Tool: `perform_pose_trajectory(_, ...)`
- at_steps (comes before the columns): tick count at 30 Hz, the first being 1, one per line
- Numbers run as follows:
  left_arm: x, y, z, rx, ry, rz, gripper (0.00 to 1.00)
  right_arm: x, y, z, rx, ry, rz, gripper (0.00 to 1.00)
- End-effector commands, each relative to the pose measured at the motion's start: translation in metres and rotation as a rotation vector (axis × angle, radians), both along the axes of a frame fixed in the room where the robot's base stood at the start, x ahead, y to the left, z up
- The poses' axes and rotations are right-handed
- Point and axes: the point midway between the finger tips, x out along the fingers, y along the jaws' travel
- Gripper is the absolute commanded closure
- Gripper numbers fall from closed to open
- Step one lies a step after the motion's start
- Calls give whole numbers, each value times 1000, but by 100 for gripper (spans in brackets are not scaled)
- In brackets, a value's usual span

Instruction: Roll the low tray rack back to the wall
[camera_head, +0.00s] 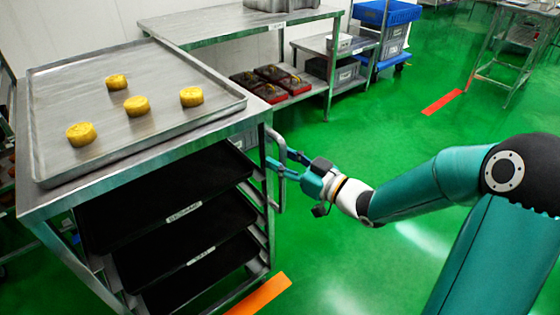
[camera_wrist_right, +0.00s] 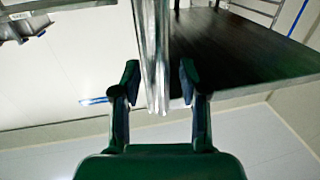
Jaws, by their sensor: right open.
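The low tray rack (camera_head: 150,170) stands at the left in the head view, a steel frame with several dark trays (camera_head: 190,213) slid in below its top. A metal handle (camera_head: 280,190) stands upright at its right front corner. My right gripper (camera_head: 280,162) is at this handle, its fingers open on either side of the bar. In the right wrist view the handle bar (camera_wrist_right: 155,60) runs between the two open fingers (camera_wrist_right: 159,80), with gaps visible on both sides. I see no left gripper in either view.
A large tray (camera_head: 160,105) with several yellow round pieces lies on the rack's top. Behind stands a steel table (camera_head: 215,25) by the white wall, with red-and-black boxes (camera_head: 272,82) on its lower shelf. Green floor (camera_head: 350,125) is clear to the right.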

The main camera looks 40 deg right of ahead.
Motion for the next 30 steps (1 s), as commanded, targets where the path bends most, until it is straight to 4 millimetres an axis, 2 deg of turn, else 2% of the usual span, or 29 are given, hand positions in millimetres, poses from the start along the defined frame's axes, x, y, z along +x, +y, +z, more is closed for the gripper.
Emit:
perform_pose_trajectory(7, 0, 0, 0, 0, 0, 0, 69, 0, 0, 0, 0, 1, 0, 57)
perform_pose_trajectory(15, 0, 0, 0, 0, 0, 0, 69, 0, 0, 0, 0, 0, 0, 100)
perform_pose_trajectory(23, 0, 0, 0, 0, 0, 0, 69, 0, 0, 0, 0, 0, 0, 100)
perform_pose_trajectory(24, 0, -1, 0, 0, -1, -2, 69, 0, 11, 0, 1, 1, 6, 100)
perform_pose_trajectory(30, 0, 0, -1, 0, 0, 0, 69, 4, 3, -1, 0, 1, 6, 100)
